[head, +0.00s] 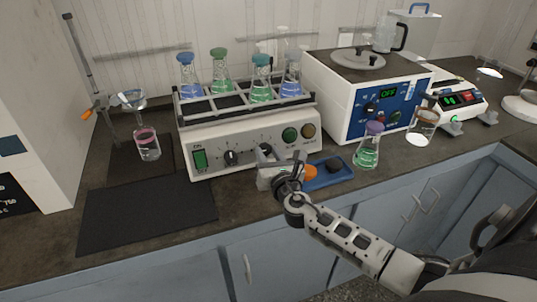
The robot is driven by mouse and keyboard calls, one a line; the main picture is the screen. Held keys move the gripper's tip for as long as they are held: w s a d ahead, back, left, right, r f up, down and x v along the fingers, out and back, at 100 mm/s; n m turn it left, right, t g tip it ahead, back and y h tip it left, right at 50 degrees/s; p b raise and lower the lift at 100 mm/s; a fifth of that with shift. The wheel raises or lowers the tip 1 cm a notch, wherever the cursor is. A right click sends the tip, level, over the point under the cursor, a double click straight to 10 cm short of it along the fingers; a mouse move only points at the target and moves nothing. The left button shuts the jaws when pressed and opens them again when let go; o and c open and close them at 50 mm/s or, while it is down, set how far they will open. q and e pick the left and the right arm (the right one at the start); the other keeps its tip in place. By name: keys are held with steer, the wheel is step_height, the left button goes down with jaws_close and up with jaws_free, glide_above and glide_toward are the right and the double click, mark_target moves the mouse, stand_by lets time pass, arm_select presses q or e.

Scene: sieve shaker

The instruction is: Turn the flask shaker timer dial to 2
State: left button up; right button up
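The flask shaker (240,134) is a white box on the bench with a rack of several stoppered flasks on top. Its sloped front panel has a lit green switch or display (200,159) at the left and a black dial (231,157) with tick marks around it. A second dark dial (265,148) sits to the right, partly hidden by my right gripper. My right gripper (268,165) is at the front panel, close before this second dial. I cannot tell whether its fingers touch the dial or how far they are apart. The dial's setting is not readable. My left gripper is not in view.
A blue tray (342,179) with small dark and orange items lies right of my gripper. A purple-stoppered flask (367,146) stands before a white and blue device (365,90). A black mat (147,214) lies clear at the front left. A beaker (147,145) stands behind it.

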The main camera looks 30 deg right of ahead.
steer(key=c, duration=0.3)
